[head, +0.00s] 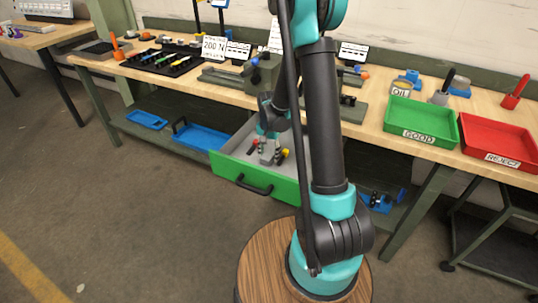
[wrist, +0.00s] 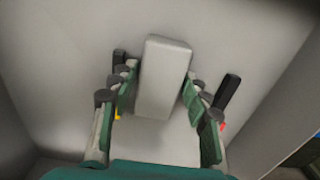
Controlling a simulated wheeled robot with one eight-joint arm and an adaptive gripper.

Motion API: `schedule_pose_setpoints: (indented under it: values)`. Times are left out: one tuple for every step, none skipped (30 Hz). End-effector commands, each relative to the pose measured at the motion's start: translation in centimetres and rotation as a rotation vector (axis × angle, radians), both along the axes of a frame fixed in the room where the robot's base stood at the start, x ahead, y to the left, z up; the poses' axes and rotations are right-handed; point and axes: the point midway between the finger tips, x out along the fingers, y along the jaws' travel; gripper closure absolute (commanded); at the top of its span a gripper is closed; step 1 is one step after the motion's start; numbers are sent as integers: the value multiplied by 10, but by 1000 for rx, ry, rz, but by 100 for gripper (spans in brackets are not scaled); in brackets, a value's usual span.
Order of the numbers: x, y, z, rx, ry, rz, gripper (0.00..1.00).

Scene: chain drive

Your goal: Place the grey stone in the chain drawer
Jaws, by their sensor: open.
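The chain drawer (head: 230,185), grey inside with a green front and black handle, stands pulled open under the bench. My gripper (head: 268,151) reaches down into it. In the wrist view, the grey stone (wrist: 163,70), a pale block with rounded edges, lies in the drawer. My gripper's fingers (wrist: 160,92) are open, one on each side of the stone. A gap shows on the left; I cannot tell whether the right finger touches it. The stone's near end is close to the gripper's palm.
Black-handled tools lie in the drawer on either side, one (wrist: 228,92) at right and one (wrist: 119,57) at left. The drawer walls are close around. On the bench stand a vise (head: 262,75), a green GOOD tray (head: 425,112) and a red REJECT tray (head: 490,130).

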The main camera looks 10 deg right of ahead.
Motion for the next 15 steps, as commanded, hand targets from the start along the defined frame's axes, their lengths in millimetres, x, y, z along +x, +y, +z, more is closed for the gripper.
schedule_pose_setpoints:
  values:
    - [0,0,1,0,0,0,53]
    - [0,0,2,0,0,0,53]
    - [0,0,4,0,0,0,53]
    - [0,0,7,0,0,0,53]
    - [0,0,9,0,0,0,53]
    - [0,0,14,0,0,0,53]
    - [0,0,18,0,0,0,53]
    - [0,0,22,0,0,0,53]
    - [0,0,28,0,0,0,53]
    - [-1,0,34,0,0,0,53]
    - [-1,0,39,0,0,0,53]
    - [0,0,46,0,0,0,53]
    - [-1,0,52,0,0,0,53]
    - [0,0,57,0,0,0,53]
    - [-1,0,65,0,0,0,53]
